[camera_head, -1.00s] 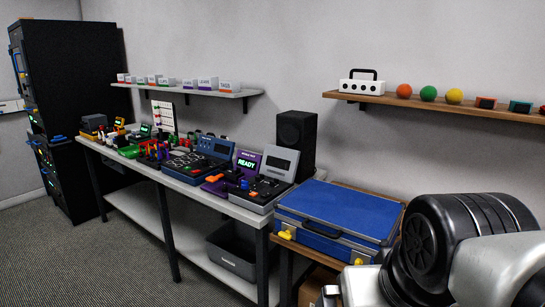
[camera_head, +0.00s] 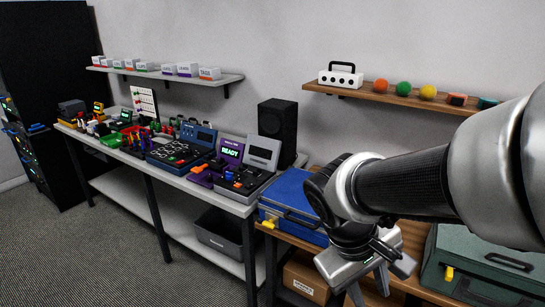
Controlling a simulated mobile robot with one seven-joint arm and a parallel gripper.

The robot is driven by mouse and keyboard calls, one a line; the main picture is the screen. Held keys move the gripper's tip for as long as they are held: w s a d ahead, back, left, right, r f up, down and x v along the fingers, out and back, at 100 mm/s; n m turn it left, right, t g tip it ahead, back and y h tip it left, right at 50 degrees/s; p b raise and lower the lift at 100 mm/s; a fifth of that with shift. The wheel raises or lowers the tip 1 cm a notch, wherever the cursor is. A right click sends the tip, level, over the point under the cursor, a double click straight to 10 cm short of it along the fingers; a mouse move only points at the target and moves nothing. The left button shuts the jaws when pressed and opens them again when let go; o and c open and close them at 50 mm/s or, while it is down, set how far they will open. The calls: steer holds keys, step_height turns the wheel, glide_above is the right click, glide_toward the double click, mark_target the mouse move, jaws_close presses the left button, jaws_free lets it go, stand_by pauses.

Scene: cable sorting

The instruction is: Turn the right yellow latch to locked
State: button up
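A blue case (camera_head: 289,190) lies closed on the wooden bench, partly covered by my arm. Its left yellow latch (camera_head: 268,224) shows at the front left corner. The case's right front is hidden behind my gripper, and no right latch shows there. A dark green case (camera_head: 490,255) stands further right, with a yellow latch (camera_head: 449,273) on the left of its front. Its right end is cut off by the picture edge. My gripper (camera_head: 370,283) hangs in front of the bench, between the two cases. Its finger opening cannot be made out, and I see nothing held.
The wooden bench (camera_head: 413,236) has a bare strip between the cases. A cardboard box (camera_head: 305,279) sits below it. The long grey table at left holds consoles and a black speaker (camera_head: 277,129). A wooden shelf (camera_head: 388,98) with coloured balls hangs above.

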steer(key=w+d+f+n+t+h+b, duration=0.1)
steer(key=w+d+f+n+h+b, duration=0.15)
steer(key=w+f+n+h, duration=0.35)
steer(key=w+d+f+n+h+b, duration=0.2)
steer(key=f+n+h+b, duration=0.1)
steer(key=f, duration=0.4)
steer(key=w+a+f+n+t+y+b, duration=0.1)
steer(key=w+a+f+n+t+b, duration=0.2)
steer(key=w+a+f+n+t, duration=0.35)
steer(key=w+a+f+n+t+y+b, duration=0.25)
steer(key=w+f+n+t, duration=0.25)
steer(key=f+n+t, duration=0.35)
steer(key=w+d+g, duration=0.1)
steer(key=w+d, duration=0.3)
steer(key=w, duration=0.3)
steer(key=w+d+n+g+b, duration=0.1)
steer(key=w+d, duration=0.4)
steer(key=w, duration=0.2)
steer(key=shift+d+f+h, duration=0.15)
steer(key=shift+f+h, duration=0.1)
steer(key=shift+h, duration=0.2)
jaws_close()
